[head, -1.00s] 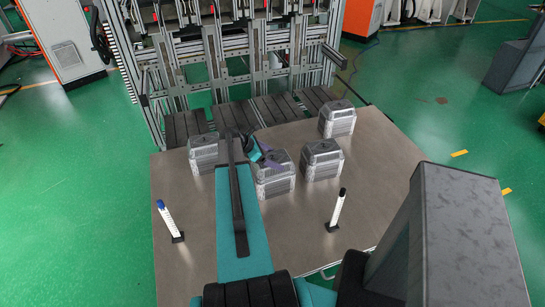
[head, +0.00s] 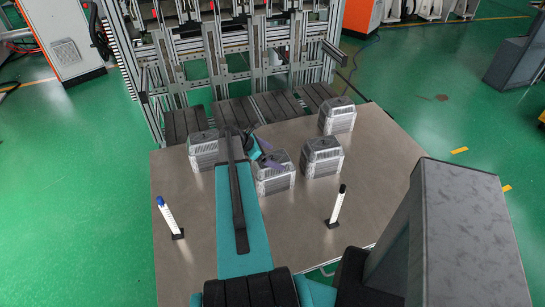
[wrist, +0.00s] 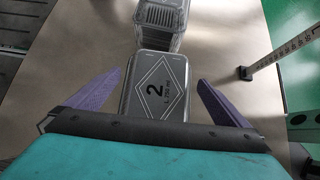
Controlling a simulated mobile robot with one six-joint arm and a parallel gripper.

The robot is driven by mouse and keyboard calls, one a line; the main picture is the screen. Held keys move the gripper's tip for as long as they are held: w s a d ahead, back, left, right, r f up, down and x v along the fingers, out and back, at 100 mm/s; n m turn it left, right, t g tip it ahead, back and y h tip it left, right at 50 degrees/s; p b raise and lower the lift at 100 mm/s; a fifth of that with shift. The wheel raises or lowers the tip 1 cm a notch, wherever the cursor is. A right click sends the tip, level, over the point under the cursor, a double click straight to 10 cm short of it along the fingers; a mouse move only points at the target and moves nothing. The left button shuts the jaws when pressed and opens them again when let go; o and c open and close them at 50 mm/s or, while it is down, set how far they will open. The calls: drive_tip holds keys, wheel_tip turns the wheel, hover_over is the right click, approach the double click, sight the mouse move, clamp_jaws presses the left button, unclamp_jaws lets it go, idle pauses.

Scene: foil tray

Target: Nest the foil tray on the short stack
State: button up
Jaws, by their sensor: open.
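Several stacks of silvery foil trays stand on the table: a left stack (head: 203,153), a middle stack (head: 275,182), a right stack (head: 322,160) and a back-right stack (head: 337,120). I cannot tell surely which is the short one. My gripper (head: 268,158) is over the middle stack, open and empty. In the wrist view, a foil tray top (wrist: 157,88) marked with a 2 in a diamond lies between the two purple fingers of my gripper (wrist: 159,79), with gaps on both sides. Its near end is hidden behind my gripper body. Another stack (wrist: 161,22) shows just beyond it.
A white marked post with a blue top (head: 166,215) stands at the table's left; one with a dark top (head: 338,207) stands at right. A metal frame machine (head: 215,65) borders the back of the table (head: 300,250). The table's front right is clear.

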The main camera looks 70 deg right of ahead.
drive_tip(key=b+v, duration=0.2)
drive_tip(key=v, duration=1.1)
drive_tip(key=shift+w+r+b, duration=0.2)
drive_tip(key=shift+r+b, duration=0.05)
drive_tip(key=shift+b, duration=0.15)
drive_tip(key=shift+a+r, duration=0.1)
drive_tip(key=shift+a, duration=0.05)
idle(0.5)
